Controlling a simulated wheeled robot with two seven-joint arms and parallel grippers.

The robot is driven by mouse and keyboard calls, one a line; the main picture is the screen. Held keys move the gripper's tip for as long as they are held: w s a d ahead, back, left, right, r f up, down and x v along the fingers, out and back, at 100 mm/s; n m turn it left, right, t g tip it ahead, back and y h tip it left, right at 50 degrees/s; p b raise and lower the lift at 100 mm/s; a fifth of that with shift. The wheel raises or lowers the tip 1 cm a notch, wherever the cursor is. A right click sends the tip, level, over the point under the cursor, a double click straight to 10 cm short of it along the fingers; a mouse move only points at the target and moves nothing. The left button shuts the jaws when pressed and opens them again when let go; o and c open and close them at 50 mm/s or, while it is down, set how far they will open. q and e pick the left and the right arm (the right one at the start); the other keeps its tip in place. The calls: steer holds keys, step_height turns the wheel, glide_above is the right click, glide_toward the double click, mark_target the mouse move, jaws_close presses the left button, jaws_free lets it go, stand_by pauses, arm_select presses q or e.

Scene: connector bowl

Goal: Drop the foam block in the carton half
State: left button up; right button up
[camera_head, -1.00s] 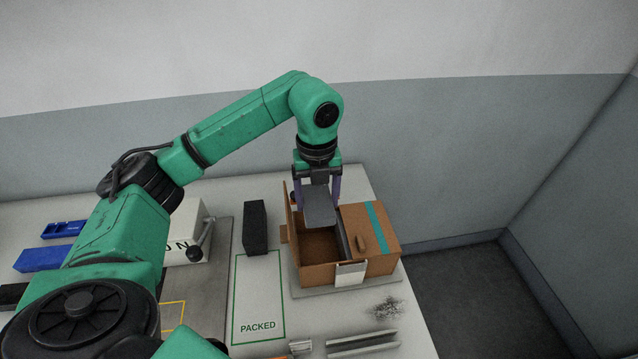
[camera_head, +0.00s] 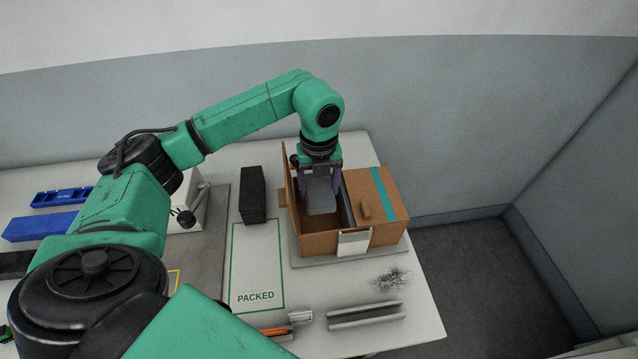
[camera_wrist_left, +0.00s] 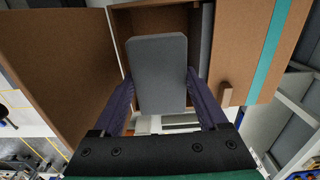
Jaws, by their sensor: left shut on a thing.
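My left gripper (camera_head: 321,195) points down into the open half of the cardboard carton (camera_head: 318,246). It is shut on a grey foam block (camera_head: 321,194), which hangs between its purple fingers. In the left wrist view the foam block (camera_wrist_left: 158,72) stands between the two fingers, over the open compartment (camera_wrist_left: 122,18). In the head view the block is at the level of the carton's opening or a little inside; whether it touches the floor of the carton I cannot tell. The right gripper is not in view.
The carton's other half is closed, with teal tape (camera_head: 388,192) and a brown tab (camera_head: 364,210). An upright flap (camera_head: 291,190) stands on its left. A black block (camera_head: 252,194) lies beside the green-outlined PACKED area (camera_head: 256,265). A metal channel (camera_head: 365,314) lies in front.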

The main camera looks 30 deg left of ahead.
arm_select(q)
steer(key=o, duration=1.2)
steer(key=shift+o, duration=0.2)
step_height(320, 180, up, 9)
steer(key=b, duration=0.2)
steer(key=shift+f+b, duration=0.1)
steer(key=shift+b, duration=0.2)
step_height(320, 180, up, 6)
steer(key=shift+f+p, duration=0.1)
steer(key=shift+p, duration=0.9)
